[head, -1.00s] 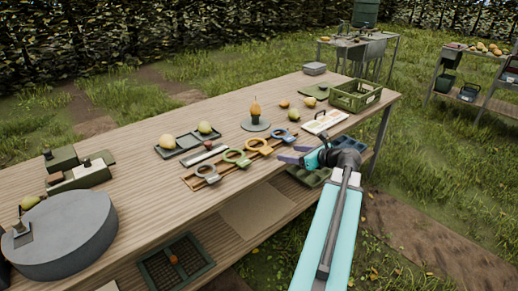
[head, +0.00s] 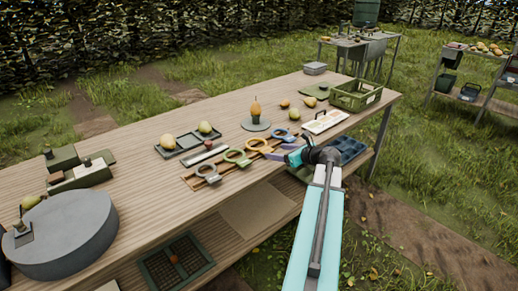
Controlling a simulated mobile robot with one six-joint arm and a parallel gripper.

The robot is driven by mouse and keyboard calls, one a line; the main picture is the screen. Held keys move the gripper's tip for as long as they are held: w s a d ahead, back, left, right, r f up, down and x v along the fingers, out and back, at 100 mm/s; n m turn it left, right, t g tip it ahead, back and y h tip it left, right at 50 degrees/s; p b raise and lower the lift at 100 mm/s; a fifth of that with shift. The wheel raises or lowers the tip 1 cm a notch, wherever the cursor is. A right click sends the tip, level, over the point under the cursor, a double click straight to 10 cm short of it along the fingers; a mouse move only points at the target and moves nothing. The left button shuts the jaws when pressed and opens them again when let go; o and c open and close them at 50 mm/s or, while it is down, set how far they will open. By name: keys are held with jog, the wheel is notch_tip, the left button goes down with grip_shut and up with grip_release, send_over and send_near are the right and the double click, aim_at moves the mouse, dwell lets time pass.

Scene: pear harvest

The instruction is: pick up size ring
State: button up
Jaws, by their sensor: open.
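Several size rings lie in a row on a wooden rack (head: 222,184) on the workbench. They are a grey ring (head: 208,174), a green ring (head: 238,157), a yellow-orange ring (head: 257,145) and a blue ring (head: 284,136). My gripper (head: 285,152) is open and empty at the right end of the rack, just on the near side of the blue and yellow-orange rings. The view does not show whether its purple fingers touch a ring or the rack.
Left of the rack stands a dark tray (head: 188,141) with two pears. Behind the rack, a pear stands on a round holder (head: 255,124). A white clipboard (head: 324,121) and a green crate (head: 356,96) are at the right.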

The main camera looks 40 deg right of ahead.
aim_at(267, 150)
jog(key=shift+x, duration=2.6)
jog(key=shift+d, duration=0.1)
jog(key=c, duration=1.1)
jog(key=shift+r, duration=0.2)
jog(key=shift+r, duration=1.7)
jog(key=s, duration=1)
jog(key=s+a+r, duration=0.1)
jog(key=s, duration=0.5)
jog(key=shift+r+b, duration=0.1)
jog(key=shift+b, duration=0.2)
